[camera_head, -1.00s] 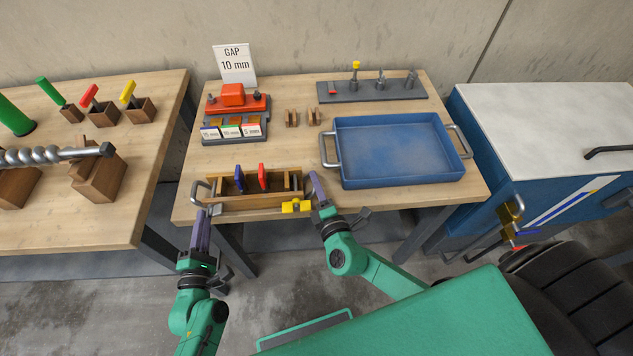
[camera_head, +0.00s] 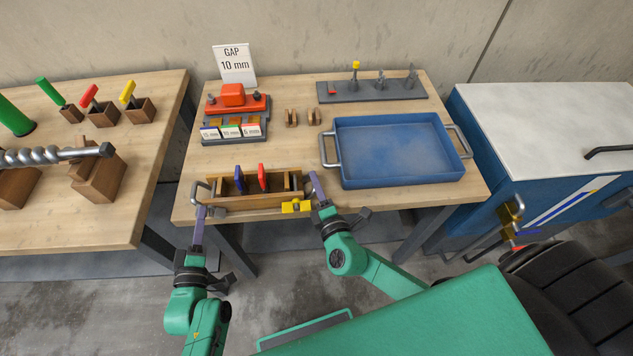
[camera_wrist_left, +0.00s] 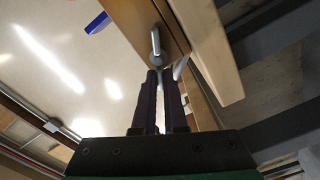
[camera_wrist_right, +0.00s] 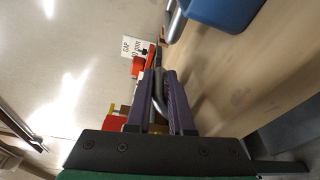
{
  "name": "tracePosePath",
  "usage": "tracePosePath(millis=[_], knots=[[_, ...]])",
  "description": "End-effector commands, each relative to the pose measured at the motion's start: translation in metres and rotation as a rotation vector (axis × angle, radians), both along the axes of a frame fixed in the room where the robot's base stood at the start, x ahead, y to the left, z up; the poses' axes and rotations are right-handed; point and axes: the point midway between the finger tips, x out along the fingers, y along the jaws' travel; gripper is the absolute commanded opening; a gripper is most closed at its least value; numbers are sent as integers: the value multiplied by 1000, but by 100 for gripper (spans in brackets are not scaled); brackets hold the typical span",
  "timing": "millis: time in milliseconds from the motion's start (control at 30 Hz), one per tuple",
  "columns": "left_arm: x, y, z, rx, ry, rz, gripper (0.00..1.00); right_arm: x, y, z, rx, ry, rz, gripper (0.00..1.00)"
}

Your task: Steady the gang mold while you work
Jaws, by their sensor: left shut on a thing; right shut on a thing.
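The gang mold (camera_head: 250,202) is a wooden box near the table's front edge, with a blue-handled piece (camera_head: 239,179) and a red-handled piece (camera_head: 262,177) standing in it. A yellow clamp (camera_head: 296,206) sits at its front right. My left gripper (camera_head: 199,212) is shut on the metal handle at the mold's left end; the handle (camera_wrist_left: 155,45) shows at the fingertips in the left wrist view. My right gripper (camera_head: 315,180) is shut on the right-end handle; this handle (camera_wrist_right: 157,97) shows between the fingers in the right wrist view, its grip partly hidden.
A blue tray (camera_head: 338,180) stands right of the mold. Behind are a spacer rack (camera_head: 211,137) with an orange-red block (camera_head: 232,95), two small wooden pieces, a grey tool rack (camera_head: 330,97) and a "GAP 10 mm" sign (camera_head: 235,64). Another table (camera_head: 55,225) stands left.

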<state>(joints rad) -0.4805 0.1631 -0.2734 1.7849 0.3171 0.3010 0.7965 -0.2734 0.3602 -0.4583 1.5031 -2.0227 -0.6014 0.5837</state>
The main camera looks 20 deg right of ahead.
Motion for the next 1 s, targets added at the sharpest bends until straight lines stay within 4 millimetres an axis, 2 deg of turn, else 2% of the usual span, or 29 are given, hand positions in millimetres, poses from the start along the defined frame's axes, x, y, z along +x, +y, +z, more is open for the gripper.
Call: tracePosePath(millis=[167,300,400,633,833,1000], knots=[[-1,-1,0,25,-5,-2,0,0,0,0,3,0,-1,0],[-1,-5,5,323,-72,0,0,0,0,0,3,0,0,0],[-2,-7,7,437,-98,-2,0,0,0,0,3,0,0,0],[-2,-7,7,462,-104,-2,0,0,0,0,3,0,0,0],[-4,-15,9,852,-190,-4,0,0,0,0,4,0,0,0],[-4,-15,9,875,-197,-6,0,0,0,0,4,1,0,0]])
